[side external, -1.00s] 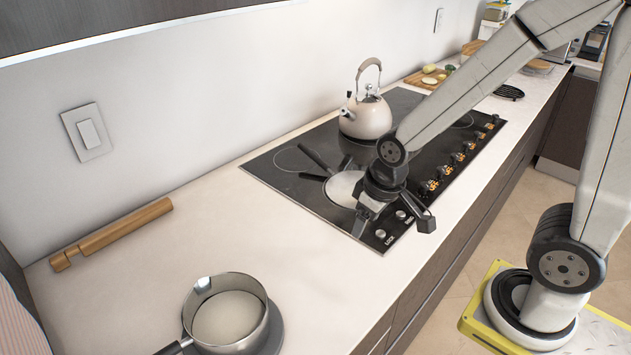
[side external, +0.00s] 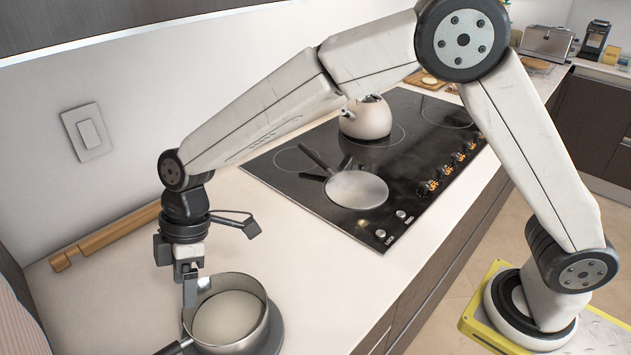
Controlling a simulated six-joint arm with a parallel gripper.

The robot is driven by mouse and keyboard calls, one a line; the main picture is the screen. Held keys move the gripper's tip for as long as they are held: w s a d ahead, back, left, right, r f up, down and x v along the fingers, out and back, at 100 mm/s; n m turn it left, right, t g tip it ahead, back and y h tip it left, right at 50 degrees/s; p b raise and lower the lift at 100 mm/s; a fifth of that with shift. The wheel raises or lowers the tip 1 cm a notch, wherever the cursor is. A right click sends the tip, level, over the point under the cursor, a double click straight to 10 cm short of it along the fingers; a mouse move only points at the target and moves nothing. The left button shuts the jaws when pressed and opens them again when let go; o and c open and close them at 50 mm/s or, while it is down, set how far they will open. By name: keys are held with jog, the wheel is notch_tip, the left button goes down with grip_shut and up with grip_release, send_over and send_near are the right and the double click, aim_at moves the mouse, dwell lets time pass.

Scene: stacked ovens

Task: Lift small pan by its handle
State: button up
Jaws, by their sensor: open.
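A small steel saucepan (side external: 262,325) stands on the near counter, with a pale inside or contents. Its dark handle (side external: 173,348) points to the lower left and is cut off by the picture's bottom edge. My gripper (side external: 190,292) points down at the saucepan's back-left rim, above and behind the handle's root. It is open and seems to hold nothing. I cannot tell whether its fingers touch the rim. A flat round pan (side external: 357,190) with a dark handle (side external: 316,159) lies on the black cooktop.
A kettle (side external: 366,118) stands on the cooktop (side external: 277,180) behind the flat pan. The counter between the saucepan and the cooktop is clear.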

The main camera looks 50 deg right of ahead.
jog(key=s+a+n+g, duration=0.1)
jog(key=s+a+n, duration=0.15)
jog(key=a, duration=0.45)
jog(key=shift+n+y, duration=0.3)
jog(key=shift+n, duration=0.05)
jog(key=shift+w+a+x, duration=0.1)
jog(key=shift+w+x, duration=0.05)
jog(key=shift+x, duration=1.8)
jog(key=shift+w+a+x, duration=0.1)
jog(key=shift+x, duration=1.85)
jog(key=shift+r, duration=0.1)
grip_shut()
jog(key=shift+w, duration=0.1)
